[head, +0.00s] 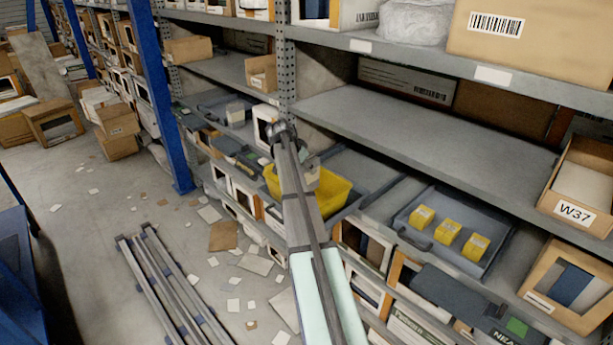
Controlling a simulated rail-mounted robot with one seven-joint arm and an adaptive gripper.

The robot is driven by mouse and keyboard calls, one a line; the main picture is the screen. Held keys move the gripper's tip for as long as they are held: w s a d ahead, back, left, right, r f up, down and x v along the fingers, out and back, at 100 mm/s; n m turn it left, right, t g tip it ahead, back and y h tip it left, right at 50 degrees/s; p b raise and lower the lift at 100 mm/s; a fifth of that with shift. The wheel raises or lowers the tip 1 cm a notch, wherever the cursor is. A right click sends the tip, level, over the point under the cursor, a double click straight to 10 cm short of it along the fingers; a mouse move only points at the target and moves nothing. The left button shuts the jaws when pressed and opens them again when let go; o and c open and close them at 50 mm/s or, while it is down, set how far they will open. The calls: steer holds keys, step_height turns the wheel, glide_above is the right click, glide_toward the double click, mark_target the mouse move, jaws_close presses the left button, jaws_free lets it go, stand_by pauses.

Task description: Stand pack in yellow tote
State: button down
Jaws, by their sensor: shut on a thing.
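The yellow tote (338,197) sits on the middle shelf level, right behind my arm, which crosses in front of its left part. My arm reaches up from the bottom to a dark end by the rack upright, where my gripper (281,131) is small and mostly hidden. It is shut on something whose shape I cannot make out. Several small yellow packs (448,231) stand in a grey tray (409,237) to the right.
A rack upright (288,60) stands just behind the arm's end. A bare shelf (420,130) runs above the tote and tray. A box marked W37 (575,213) stands at the right. Paper scraps and long metal beams (175,290) lie on the floor at left.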

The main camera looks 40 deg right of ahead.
steer(key=shift+f+p, duration=0.65)
steer(key=shift+f, duration=2.05)
steer(key=shift+c, duration=2.2)
jaws_free()
steer(key=shift+f, duration=0.15)
steer(key=shift+r, duration=0.25)
steer(key=shift+a+r, duration=0.2)
steer(key=b+v, duration=0.3)
steer(key=v, duration=0.8)
steer(key=shift+r, duration=0.2)
